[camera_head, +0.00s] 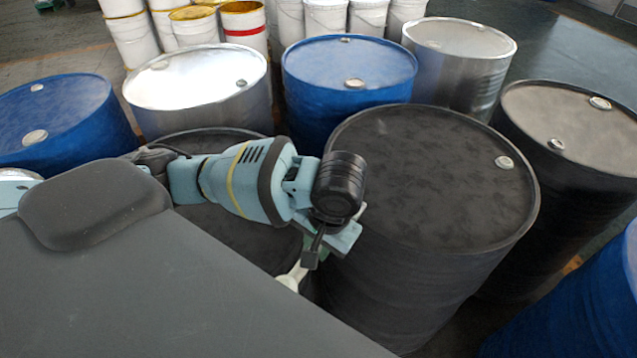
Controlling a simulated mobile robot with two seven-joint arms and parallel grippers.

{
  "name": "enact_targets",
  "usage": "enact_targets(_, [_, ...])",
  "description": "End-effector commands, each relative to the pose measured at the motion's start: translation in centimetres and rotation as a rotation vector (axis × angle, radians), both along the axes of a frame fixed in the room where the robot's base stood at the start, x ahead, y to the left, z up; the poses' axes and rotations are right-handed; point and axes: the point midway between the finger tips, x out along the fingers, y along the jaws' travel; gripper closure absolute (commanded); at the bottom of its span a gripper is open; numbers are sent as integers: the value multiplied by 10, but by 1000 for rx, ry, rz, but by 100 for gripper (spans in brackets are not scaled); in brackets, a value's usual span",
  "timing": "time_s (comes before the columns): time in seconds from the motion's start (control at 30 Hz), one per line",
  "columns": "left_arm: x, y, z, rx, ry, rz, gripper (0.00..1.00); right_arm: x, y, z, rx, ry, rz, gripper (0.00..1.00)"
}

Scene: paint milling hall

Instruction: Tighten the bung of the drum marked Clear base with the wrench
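No drum marking is readable, so I cannot tell which drum is Clear base. A large black drum (430,170) stands right of centre, with a pale bung (503,162) near its right rim. Another dark drum (232,138) is mostly hidden behind my arm. My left gripper (318,252) is at the end of the light blue arm, by the left side of the large black drum, partly hidden by its wrist. I cannot tell whether it is open. A small pale piece (292,279) shows just below it; I cannot tell whether it is the wrench. My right gripper is not in view.
Blue drums (350,62), silver drums (200,78) and a brown-topped drum (575,112) stand close around, with bungs in their tops. White pails (325,18) are stacked behind. Clear floor (570,50) shows at the upper right.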

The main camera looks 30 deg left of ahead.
Motion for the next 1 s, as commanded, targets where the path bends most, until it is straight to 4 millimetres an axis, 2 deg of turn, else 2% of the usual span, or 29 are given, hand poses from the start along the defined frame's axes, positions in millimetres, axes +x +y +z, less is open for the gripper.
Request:
enact_targets(0.03, [0, 0, 0, 0, -1, 0, 100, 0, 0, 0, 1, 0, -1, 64])
enact_targets(0.13, [1, 1, 2, 0, -2, 13, 100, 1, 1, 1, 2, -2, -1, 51])
enact_targets(0.27, [6, 8, 13, 2, -6, 126, 100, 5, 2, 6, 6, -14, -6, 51])
enact_targets(0.6, [26, 42, 73, -4, -6, 789, 100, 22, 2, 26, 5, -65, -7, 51])
enact_targets(0.7, [29, 48, 87, -5, 0, 938, 100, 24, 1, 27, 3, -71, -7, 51])
enact_targets(0.83, [31, 52, 96, -5, 7, 1053, 100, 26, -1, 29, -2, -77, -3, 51])
enact_targets(1.0, [31, 52, 97, -4, 13, 1087, 100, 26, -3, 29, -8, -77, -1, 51])
